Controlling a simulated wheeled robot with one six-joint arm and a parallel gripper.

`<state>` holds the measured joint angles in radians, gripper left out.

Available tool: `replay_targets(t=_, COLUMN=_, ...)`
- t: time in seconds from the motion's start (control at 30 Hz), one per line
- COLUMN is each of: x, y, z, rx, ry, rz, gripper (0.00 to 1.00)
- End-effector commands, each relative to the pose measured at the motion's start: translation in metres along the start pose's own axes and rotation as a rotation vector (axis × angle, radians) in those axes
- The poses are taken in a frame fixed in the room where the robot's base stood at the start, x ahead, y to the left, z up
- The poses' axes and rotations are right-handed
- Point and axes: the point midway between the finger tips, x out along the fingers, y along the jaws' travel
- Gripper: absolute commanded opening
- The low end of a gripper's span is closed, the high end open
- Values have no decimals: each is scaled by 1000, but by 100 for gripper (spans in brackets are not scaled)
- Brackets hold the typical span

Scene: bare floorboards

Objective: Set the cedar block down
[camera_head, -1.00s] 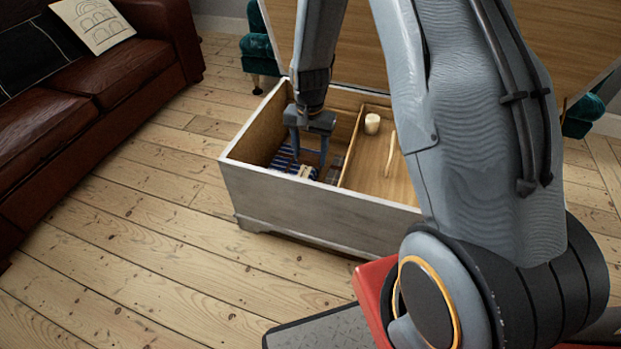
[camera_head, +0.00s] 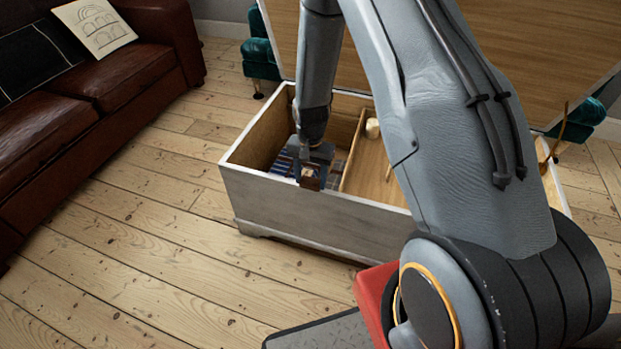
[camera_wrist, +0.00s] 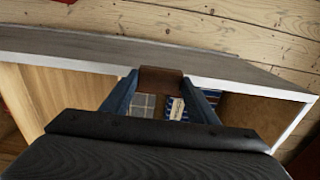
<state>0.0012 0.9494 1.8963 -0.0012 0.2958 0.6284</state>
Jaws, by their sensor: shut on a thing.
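The cedar block, a small dark brown block (camera_wrist: 161,80), is held between the two blue-grey fingertips of my gripper (camera_wrist: 160,88) in the wrist view. In the head view the block (camera_head: 309,183) shows as a small brown patch at the end of my gripper (camera_head: 312,172). My gripper is shut on it, tilted toward the front wall of the open wooden chest (camera_head: 285,212), over the left compartment. In the wrist view the block overlaps the chest's rim (camera_wrist: 70,47). Whether it touches the rim cannot be told.
The left compartment holds blue striped cloth (camera_head: 283,163) and a grey checked item (camera_wrist: 145,105). A divider (camera_head: 352,152) separates the right compartment, with a cream candle-like cylinder (camera_head: 372,128). A brown leather sofa (camera_head: 95,85) stands left. Floorboards (camera_head: 150,250) before the chest are clear.

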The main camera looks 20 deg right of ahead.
Motion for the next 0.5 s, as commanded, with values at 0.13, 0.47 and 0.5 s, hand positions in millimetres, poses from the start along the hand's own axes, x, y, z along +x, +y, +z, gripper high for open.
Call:
replay_targets(t=0.13, x=3, y=0, z=0, rx=0, ry=0, rz=0, gripper=60)
replay_targets(t=0.47, x=2, y=0, z=0, rx=0, ry=0, rz=0, gripper=72)
replay_targets(t=0.5, x=2, y=0, z=0, rx=0, ry=0, rz=0, gripper=72)
